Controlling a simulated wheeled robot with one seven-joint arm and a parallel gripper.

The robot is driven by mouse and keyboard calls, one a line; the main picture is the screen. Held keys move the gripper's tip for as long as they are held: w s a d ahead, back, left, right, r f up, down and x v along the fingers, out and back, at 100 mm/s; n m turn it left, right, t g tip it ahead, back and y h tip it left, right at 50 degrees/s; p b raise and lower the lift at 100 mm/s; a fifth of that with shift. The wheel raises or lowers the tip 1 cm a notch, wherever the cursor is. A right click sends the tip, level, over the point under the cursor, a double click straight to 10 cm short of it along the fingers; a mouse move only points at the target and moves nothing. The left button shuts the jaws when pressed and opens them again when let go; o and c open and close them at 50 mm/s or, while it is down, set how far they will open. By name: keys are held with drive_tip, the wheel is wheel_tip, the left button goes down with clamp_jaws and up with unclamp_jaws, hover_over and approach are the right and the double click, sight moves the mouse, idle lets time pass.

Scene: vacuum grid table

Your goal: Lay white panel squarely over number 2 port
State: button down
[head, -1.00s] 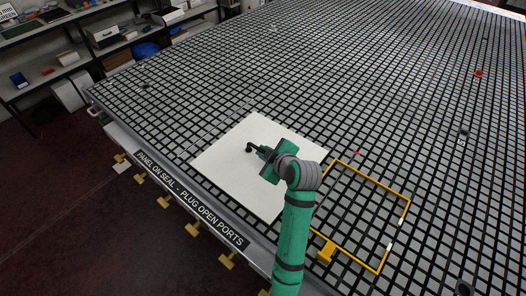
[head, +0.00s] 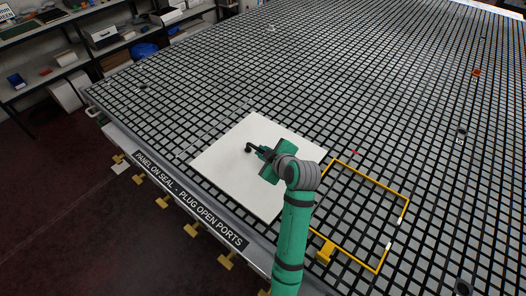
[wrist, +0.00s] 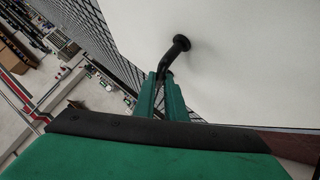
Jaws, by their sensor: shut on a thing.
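The white panel (head: 245,180) is a flat square in the middle of the head view, over the grid table near its front edge. My gripper (head: 260,151) is shut on the black bent handle (head: 249,148) that stands on the panel. In the wrist view the gripper's green fingers (wrist: 168,98) close around this handle (wrist: 180,44), and the panel (wrist: 250,60) fills the upper right. I cannot tell whether the panel touches the table. No port numbered 2 can be made out; the panel and arm hide part of the grid.
A yellow frame outline (head: 374,181) lies on the grid right of the panel, with a yellow block (head: 325,252) at its near side. Yellow clamps (head: 191,230) line the front edge. Dark round ports (head: 461,132) lie at the right. Shelves (head: 60,60) stand back left.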

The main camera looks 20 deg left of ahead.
drive_tip(key=shift+f, duration=0.25)
drive_tip(key=shift+f, duration=0.15)
drive_tip(key=c, duration=1.7)
unclamp_jaws()
drive_tip(key=shift+a, duration=0.1)
drive_tip(key=shift+c, duration=0.2)
drive_tip(key=shift+s+f, duration=0.1)
drive_tip(key=shift+f, duration=0.1)
drive_tip(key=v, duration=1.1)
